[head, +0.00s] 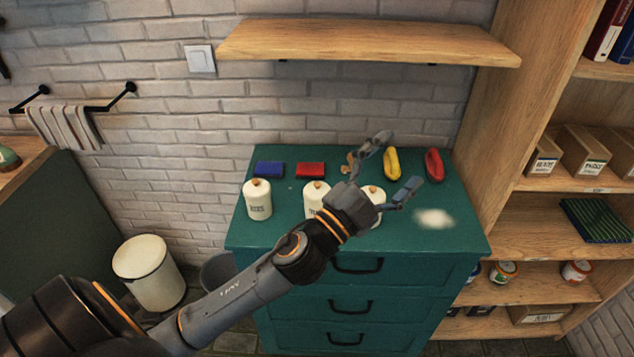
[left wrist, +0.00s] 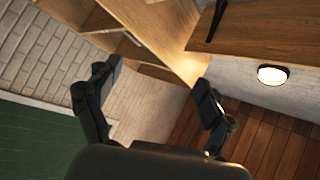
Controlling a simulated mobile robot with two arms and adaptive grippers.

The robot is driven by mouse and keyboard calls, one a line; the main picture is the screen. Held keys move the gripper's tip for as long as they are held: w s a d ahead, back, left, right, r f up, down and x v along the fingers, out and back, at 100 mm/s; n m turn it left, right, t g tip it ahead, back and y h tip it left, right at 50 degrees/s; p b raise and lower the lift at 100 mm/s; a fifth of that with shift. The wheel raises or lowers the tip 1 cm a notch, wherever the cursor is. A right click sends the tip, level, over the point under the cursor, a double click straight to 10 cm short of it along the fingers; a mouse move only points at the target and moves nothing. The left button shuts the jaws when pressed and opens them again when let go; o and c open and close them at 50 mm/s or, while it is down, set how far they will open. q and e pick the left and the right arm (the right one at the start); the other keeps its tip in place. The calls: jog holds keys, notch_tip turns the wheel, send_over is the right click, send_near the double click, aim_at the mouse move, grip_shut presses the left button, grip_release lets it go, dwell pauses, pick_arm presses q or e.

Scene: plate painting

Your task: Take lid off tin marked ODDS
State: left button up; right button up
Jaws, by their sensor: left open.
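Three white tins with pale lids and round wooden knobs stand on the green chest of drawers (head: 285,236). The left tin (head: 258,203) has a dark label too small to read surely. The middle tin (head: 315,200) is partly covered by my left arm, with only the start of its label showing. The right tin (head: 374,195) is mostly hidden behind my gripper. My left gripper (head: 399,165) is open and empty, over the right part of the chest top. Its open fingers also show in the left wrist view (left wrist: 155,85), with no tin between them. My right gripper is not seen.
A blue block (head: 269,169), a red block (head: 311,169), a yellow item (head: 391,164) and a red item (head: 434,165) lie along the back. A white patch (head: 434,218) lies at the right. A wooden shelf (head: 365,42) overhangs the back; a bookcase (head: 540,215) stands right.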

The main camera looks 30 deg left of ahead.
pick_arm(q)
jog(key=s+d+r+m+g+h, duration=0.25)
jog(key=d+m+g+h, duration=0.5)
jog(key=m+h, duration=0.45)
jog(key=m+g+y, duration=0.8)
jog(key=g+y, duration=0.1)
jog(key=y, duration=1)
send_near(316, 185)
jog(key=f, duration=0.1)
jog(key=w+f+p, duration=0.1)
jog(key=f+p, duration=0.1)
jog(key=shift+w+d+f+n+g, duration=0.2)
jog(key=shift+w+n+g, duration=0.05)
jog(key=shift+n, duration=0.05)
jog(key=p+x, duration=0.2)
jog(key=x, duration=0.1)
jog(key=p+x, duration=0.1)
jog(key=x, duration=0.1)
jog(key=shift+w+a, duration=0.3)
jog(key=shift+w, duration=0.05)
jog(key=shift+w+f, duration=0.1)
jog(key=shift+f, duration=0.2)
jog(key=c, duration=1.2)
jog(key=shift+s, duration=0.2)
jog(key=shift+c, duration=0.6)
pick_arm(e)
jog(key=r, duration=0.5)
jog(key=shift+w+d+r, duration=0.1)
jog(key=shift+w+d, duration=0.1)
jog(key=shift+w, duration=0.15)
